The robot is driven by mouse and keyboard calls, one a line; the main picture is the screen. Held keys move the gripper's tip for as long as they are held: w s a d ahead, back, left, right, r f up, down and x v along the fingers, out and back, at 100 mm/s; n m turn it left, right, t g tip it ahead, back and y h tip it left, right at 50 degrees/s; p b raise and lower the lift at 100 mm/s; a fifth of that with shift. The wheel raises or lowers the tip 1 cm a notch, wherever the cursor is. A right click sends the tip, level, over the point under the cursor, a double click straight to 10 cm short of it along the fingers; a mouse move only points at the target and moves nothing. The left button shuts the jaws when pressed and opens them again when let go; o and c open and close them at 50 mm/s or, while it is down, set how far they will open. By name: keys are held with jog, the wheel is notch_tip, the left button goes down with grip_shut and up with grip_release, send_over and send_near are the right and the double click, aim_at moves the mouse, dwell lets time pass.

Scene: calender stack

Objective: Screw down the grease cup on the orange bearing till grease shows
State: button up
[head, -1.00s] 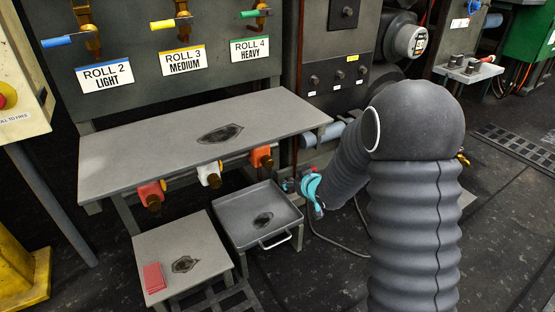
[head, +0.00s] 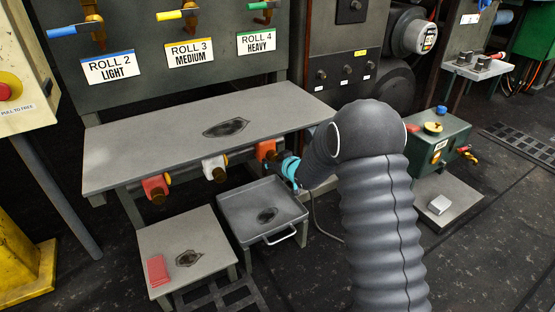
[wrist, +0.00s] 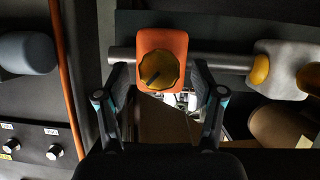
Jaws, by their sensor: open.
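The orange bearing (head: 265,149) sits under the front edge of the grey table, at the right end of a row of bearings. In the wrist view the orange bearing (wrist: 178,43) is on a grey shaft, with the brass grease cup (wrist: 160,69) and its dark slot facing me. My gripper (wrist: 159,78) is open, one finger on each side of the cup and lower bearing; I cannot tell whether either touches. In the head view my gripper (head: 290,168) is beside the bearing, partly hidden by my arm. No grease is clearly visible at the bearing.
White (head: 214,167) and red (head: 155,187) bearings hang to the left. A green box (head: 440,145) stands right.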

jog(key=shift+x, duration=1)
